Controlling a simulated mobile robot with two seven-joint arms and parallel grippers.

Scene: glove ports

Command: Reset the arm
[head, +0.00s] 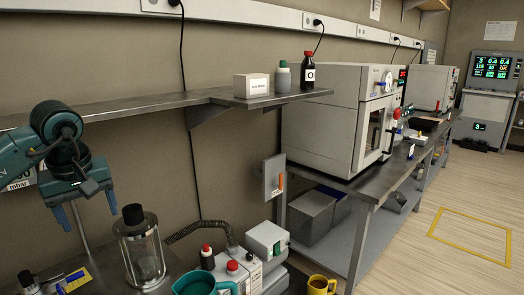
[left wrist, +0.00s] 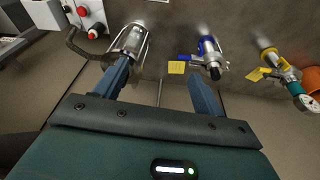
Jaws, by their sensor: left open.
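My left arm comes in from the left in the head view. Its left gripper (head: 90,220) has two blue fingers pointing down, spread apart with nothing between them. It hangs in the air to the left of a clear glass vessel with a black cap (head: 140,245). In the left wrist view the left gripper (left wrist: 160,90) is open and empty, with a wide gap between its fingers. My right gripper is not in view.
A steel shelf (head: 150,108) runs along the wall, bearing a white box (head: 252,85) and bottles. A teal jug (head: 195,284) and a yellow mug (head: 320,285) stand low in front. The wrist view shows a blue-handled valve (left wrist: 208,55) and a yellow-handled valve (left wrist: 275,62).

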